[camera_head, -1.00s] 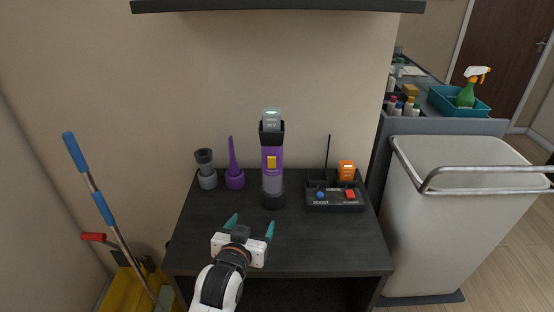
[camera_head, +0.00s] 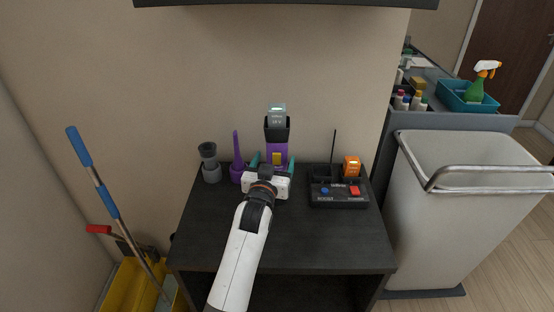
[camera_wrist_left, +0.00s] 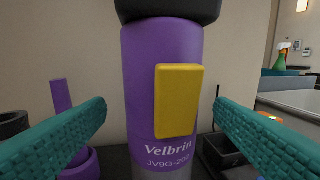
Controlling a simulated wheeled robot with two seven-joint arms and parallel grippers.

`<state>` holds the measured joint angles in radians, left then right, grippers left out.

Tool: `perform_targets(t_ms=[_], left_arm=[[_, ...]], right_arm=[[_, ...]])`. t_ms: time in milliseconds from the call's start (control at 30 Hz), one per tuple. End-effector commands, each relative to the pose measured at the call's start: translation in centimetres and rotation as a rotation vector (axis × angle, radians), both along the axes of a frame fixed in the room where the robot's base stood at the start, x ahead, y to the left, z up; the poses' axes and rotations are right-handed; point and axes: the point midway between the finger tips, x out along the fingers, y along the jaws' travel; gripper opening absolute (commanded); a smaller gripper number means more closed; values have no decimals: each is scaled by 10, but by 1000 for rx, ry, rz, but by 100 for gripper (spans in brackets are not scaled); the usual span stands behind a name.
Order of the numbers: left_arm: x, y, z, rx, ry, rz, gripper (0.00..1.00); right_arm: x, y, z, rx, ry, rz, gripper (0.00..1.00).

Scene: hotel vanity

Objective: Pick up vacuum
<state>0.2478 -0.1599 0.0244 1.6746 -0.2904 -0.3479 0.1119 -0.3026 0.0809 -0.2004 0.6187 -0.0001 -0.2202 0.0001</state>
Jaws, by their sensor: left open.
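The vacuum (camera_head: 278,150) is a purple upright handheld cylinder with a black top and a yellow button panel. It stands on the dark vanity table (camera_head: 230,240) near the wall. In the left wrist view the vacuum (camera_wrist_left: 165,90) fills the middle, upright, with its yellow panel facing me. My left gripper (camera_head: 271,162) is open, with teal fingers on either side of the vacuum's body. In the left wrist view the fingers of the gripper (camera_wrist_left: 160,122) show gaps to the purple body on both sides. The vacuum's lower part is hidden behind my gripper in the head view.
A purple nozzle (camera_head: 237,165) and a grey attachment (camera_head: 210,163) stand left of the vacuum. A black tray (camera_head: 338,202) with an orange block (camera_head: 352,166) lies to its right. A white bin (camera_head: 465,200) stands right of the table.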

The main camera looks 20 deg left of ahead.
Motion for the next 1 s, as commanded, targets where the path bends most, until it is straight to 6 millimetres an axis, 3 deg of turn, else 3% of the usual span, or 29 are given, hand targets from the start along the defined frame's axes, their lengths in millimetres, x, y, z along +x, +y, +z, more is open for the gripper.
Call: perform_targets(t_ms=[200,500,900,1000], left_arm=[[28,1,2,1,-1,-1,77],[32,1,0,0,0,-1,77],[32,1,3,1,-7,-1,15],[32,1,3,1,-7,-1,15]], right_arm=[[1,0,7,-1,-1,0,36],[3,0,7,0,-4,-1,36],[3,0,8,0,-5,-1,36],[3,0,8,0,-5,-1,36]])
